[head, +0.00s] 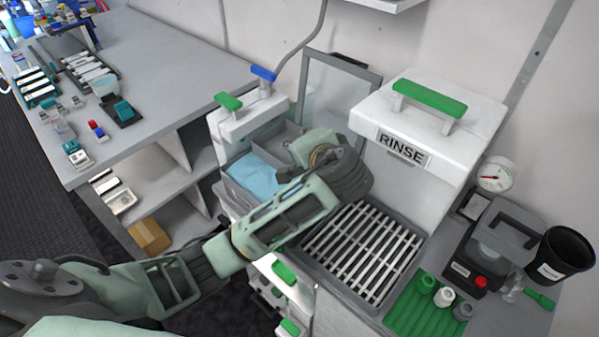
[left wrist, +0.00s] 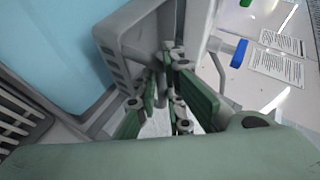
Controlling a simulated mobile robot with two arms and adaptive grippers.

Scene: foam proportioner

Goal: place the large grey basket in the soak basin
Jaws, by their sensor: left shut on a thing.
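The large grey basket shows in the left wrist view as a grey slotted wall (left wrist: 130,55) beside a flat light-blue surface. In the head view a grey walled part (head: 283,138) shows behind the soak basin's light-blue area (head: 252,174), left of the rinse unit; how far the basket sits inside the basin I cannot tell. My left gripper (head: 312,147) is over this spot, its fingertips mostly hidden by my wrist. In the left wrist view its green-padded fingers (left wrist: 172,100) are shut on the basket's grey edge. My right gripper is not in view.
The white rinse unit (head: 436,120) with a green handle stands right, above a slatted grate (head: 362,252). A framed panel (head: 340,88) stands behind. A green tray (head: 425,305), a device with a red button (head: 470,272) and a black cup (head: 566,255) are right. A grey bench (head: 160,70) is left.

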